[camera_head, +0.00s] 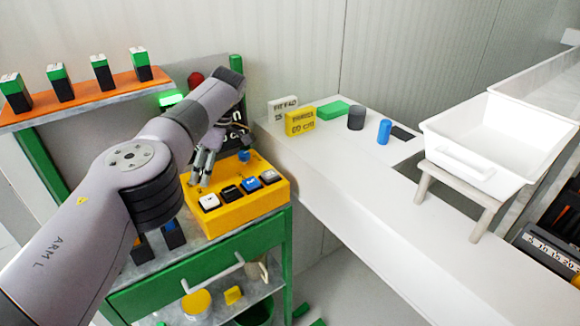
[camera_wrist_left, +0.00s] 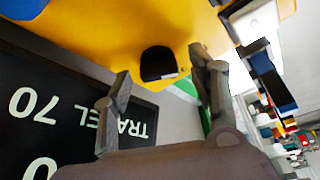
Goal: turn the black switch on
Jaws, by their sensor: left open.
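A yellow control box (camera_head: 240,207) stands on the green cabinet. Its front row has a white, a black (camera_head: 231,193), a blue and another white switch; a blue knob (camera_head: 244,156) sits further back. My left gripper (camera_head: 203,170) is above the box's left back part, pointing down, open and empty. In the left wrist view, a rounded black switch-like piece (camera_wrist_left: 158,64) on the yellow box (camera_wrist_left: 90,30) shows between the two open fingers (camera_wrist_left: 160,85), apart from both. I cannot tell if it is the front-row black switch. My right gripper is not in view.
A black sign (camera_wrist_left: 60,115) is close to the gripper. An orange shelf (camera_head: 90,95) with several green-black blocks is at the upper left. A white counter (camera_head: 335,190) lies right of the box, with a white bin (camera_head: 495,140) on a stand.

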